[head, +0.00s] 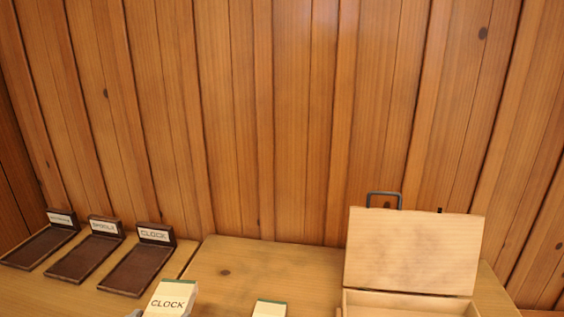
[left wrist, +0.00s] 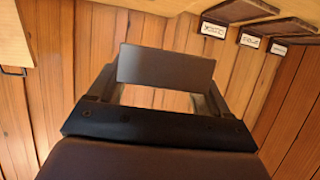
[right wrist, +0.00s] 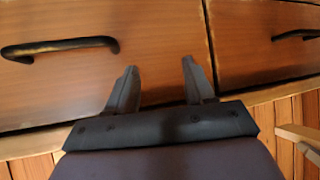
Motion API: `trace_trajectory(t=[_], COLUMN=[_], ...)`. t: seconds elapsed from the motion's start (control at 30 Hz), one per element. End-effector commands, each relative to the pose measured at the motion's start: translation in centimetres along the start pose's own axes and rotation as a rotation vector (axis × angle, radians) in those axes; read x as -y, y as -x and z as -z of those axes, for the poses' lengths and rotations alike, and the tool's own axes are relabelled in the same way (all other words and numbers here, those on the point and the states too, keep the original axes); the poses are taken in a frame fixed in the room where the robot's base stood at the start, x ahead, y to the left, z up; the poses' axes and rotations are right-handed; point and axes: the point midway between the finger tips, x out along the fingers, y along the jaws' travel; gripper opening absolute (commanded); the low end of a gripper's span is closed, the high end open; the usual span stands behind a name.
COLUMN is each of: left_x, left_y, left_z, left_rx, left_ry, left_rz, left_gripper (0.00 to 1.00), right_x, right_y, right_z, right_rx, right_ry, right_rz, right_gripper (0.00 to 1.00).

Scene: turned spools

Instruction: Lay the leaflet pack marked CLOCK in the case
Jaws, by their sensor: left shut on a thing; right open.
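A pale leaflet pack marked CLOCK (head: 170,299) shows at the bottom of the head view, tilted, its label facing up. My left gripper (left wrist: 163,80) is shut on it. In the left wrist view the pack is a dark flat panel (left wrist: 165,65) between the fingers. The wooden case stands at the right of the head view with its lid (head: 412,250) raised. Only the top of its box (head: 405,301) shows, so its inside is mostly hidden. My right gripper (right wrist: 160,72) is open and empty in front of drawer fronts, out of the head view.
Three dark trays with label plates stand at the left. The nearest tray, marked CLOCK (head: 138,268), looks empty. A second pale pack (head: 270,308) is cut off at the bottom edge. Bare tabletop (head: 260,265) lies left of the case. Drawers with dark handles (right wrist: 62,46) face my right gripper.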

Motion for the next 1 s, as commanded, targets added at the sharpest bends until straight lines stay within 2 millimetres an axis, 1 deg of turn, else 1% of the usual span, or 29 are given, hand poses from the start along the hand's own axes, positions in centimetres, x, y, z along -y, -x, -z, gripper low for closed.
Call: trace_trajectory(t=[0.2, 0.27, 0.37, 0.47, 0.6, 0.7, 0.83, 1.0], left_x=[0.0, 0.0, 0.2, 0.5, 1.4, 2.2, 3.1, 3.8], left_y=[0.2, -0.1, -1.0, -2.4, -4.4, -5.5, -6.3, -6.8], left_z=[0.0, 0.2, 1.1, 2.4, 4.9, 6.7, 8.7, 10.0], left_rx=[-0.004, -0.005, -0.009, -0.012, -0.011, -0.008, -0.006, -0.004], left_ry=[0.001, -0.002, -0.012, -0.026, -0.042, -0.049, -0.053, -0.053], left_rz=[0.005, -0.001, -0.019, -0.044, -0.078, -0.096, -0.111, -0.12], left_gripper=[0.43, 0.43, 0.43, 0.43, 0.43, 0.43, 0.43, 0.43], right_x=[0.0, 0.0, 0.0, 0.0, 0.0, 0.0, 0.0, 0.0], right_y=[0.0, 0.0, 0.0, 0.0, 0.0, 0.0, 0.0, 0.0], right_z=[0.0, 0.0, 0.0, 0.0, 0.0, 0.0, 0.0, 0.0], right_rx=[0.0, 0.0, 0.0, 0.001, 0.001, 0.001, 0.001, 0.001], right_ry=[0.0, 0.0, 0.0, 0.0, 0.0, 0.0, 0.0, 0.0], right_rz=[0.0, 0.0, 0.0, 0.0, 0.0, 0.0, 0.0, 0.0], right_gripper=[0.53, 0.53, 0.53, 0.53, 0.53, 0.53, 0.53, 0.53])
